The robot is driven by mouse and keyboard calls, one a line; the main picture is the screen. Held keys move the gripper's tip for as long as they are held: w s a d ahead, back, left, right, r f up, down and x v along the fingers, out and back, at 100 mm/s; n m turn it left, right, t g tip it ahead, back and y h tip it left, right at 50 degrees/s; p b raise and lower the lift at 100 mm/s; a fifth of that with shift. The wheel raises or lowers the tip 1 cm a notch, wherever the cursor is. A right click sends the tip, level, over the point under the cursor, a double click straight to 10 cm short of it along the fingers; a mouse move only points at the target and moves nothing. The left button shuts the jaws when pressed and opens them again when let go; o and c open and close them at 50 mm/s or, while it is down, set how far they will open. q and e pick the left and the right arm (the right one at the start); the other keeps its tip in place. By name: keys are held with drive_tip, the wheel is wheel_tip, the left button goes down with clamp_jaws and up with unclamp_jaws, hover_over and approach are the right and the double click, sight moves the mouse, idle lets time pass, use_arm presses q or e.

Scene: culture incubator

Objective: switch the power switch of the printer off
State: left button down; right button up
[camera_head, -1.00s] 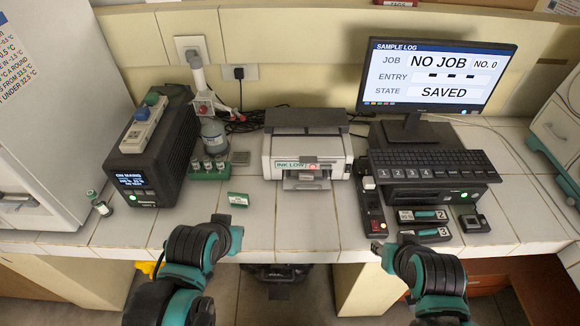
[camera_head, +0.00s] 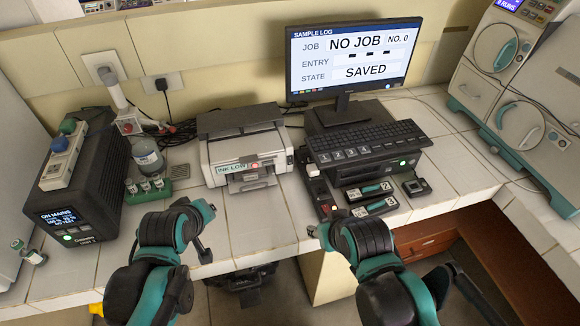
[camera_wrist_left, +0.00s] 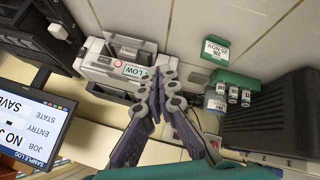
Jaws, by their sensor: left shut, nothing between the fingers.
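The printer (camera_head: 245,160) stands on the tiled bench, white with a dark top. An "INK LOW" label (camera_head: 236,166) and a small red round mark show on its front. It also shows in the left wrist view (camera_wrist_left: 97,70), upside down. I cannot make out its power switch for certain. My left gripper (camera_head: 204,254) is at the bench's front edge, in front of the printer and to its left. In the left wrist view its fingers (camera_wrist_left: 160,76) are together and empty, overlapping the printer's edge in the picture. My right gripper (camera_head: 314,231) is low by the bench edge; its fingers are too small to read.
A dark strip with a red part (camera_head: 320,192) lies right of the printer, beside two labelled blocks (camera_head: 369,191). A monitor (camera_head: 352,58) and keyboard (camera_head: 366,142) stand behind. A black power unit (camera_head: 85,195) and vial rack (camera_head: 150,190) stand left. Bare tiles lie before the printer.

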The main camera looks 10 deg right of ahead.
sight(290, 160)
use_arm(q)
drive_tip(key=w+d+f+n+h+b, duration=0.1)
drive_tip(key=w+d+f+n, duration=0.2)
drive_tip(key=d, duration=0.5)
drive_tip(key=w+d+f+n+h, duration=0.1)
drive_tip(key=w+d+f+n, duration=0.2)
drive_tip(key=d, duration=0.6)
drive_tip(key=w+d+f+n+h+b, duration=0.1)
drive_tip(key=w+d+f, duration=0.3)
drive_tip(key=d, duration=0.5)
drive_tip(key=shift+d+f+n+t+h+b, duration=0.15)
drive_tip(key=shift+f+n+t+h+b, duration=0.3)
drive_tip(key=shift+n, duration=0.45)
drive_tip(key=w, duration=0.4)
drive_tip(key=w+f, duration=0.1)
drive_tip(key=w, duration=0.2)
drive_tip(key=shift+a, duration=0.2)
drive_tip(key=shift+w, duration=0.85)
drive_tip(key=shift+w, duration=0.1)
drive_tip(key=shift+w+f, duration=0.1)
drive_tip(key=shift+w, duration=0.2)
